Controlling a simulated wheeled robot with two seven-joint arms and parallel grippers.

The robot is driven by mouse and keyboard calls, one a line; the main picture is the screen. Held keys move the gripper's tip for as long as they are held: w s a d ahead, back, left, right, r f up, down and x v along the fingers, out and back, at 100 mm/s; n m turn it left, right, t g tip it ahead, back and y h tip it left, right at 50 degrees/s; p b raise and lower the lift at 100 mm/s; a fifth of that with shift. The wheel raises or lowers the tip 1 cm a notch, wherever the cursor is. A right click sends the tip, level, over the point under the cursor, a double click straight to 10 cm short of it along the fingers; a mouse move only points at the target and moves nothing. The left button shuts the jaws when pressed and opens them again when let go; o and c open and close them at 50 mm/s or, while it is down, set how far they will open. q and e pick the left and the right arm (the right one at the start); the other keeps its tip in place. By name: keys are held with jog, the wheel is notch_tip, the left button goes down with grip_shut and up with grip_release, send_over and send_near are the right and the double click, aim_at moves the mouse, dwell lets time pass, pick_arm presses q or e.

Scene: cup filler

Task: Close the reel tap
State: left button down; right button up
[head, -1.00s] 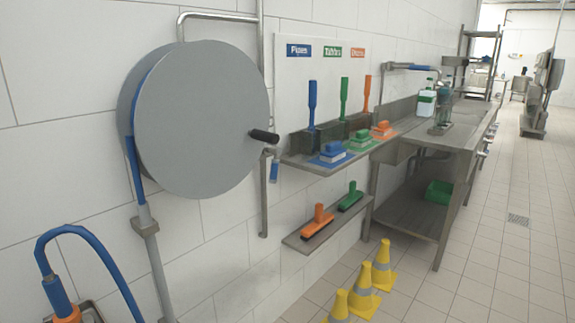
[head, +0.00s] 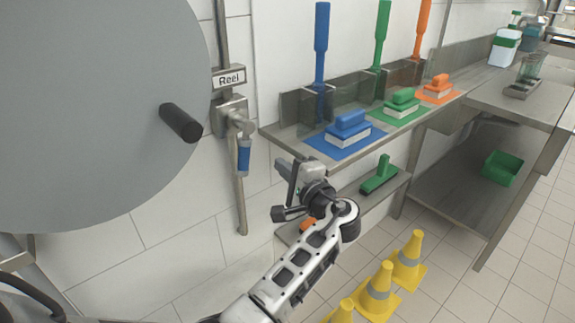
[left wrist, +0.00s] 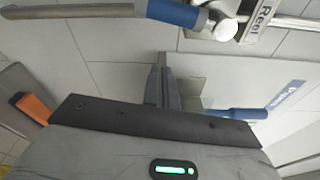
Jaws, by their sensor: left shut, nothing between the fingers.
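The reel tap (head: 244,155) has a blue lever hanging down beside a vertical metal pipe, below a "Reel" label (head: 229,77). In the left wrist view its blue lever (left wrist: 178,12) lies across the top edge, near the label (left wrist: 262,14). My left gripper (head: 285,172) is to the right of the tap and slightly lower, apart from it. Its fingers (left wrist: 162,75) are together and empty, pointing towards the wall in the left wrist view. My right gripper is in neither view.
The big grey reel (head: 90,110) with a black crank knob (head: 181,123) stands left of the tap. A steel shelf (head: 290,143) with brushes is close to the right, and a lower shelf (head: 385,196) is behind my gripper. Yellow cones (head: 378,290) stand on the floor.

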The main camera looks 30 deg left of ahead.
aim_at(244, 158)
pick_arm(q)
jog(key=a+p, duration=0.3)
jog(key=a, duration=0.3)
jog(key=shift+a+r, duration=0.2)
jog(key=shift+a, duration=0.15)
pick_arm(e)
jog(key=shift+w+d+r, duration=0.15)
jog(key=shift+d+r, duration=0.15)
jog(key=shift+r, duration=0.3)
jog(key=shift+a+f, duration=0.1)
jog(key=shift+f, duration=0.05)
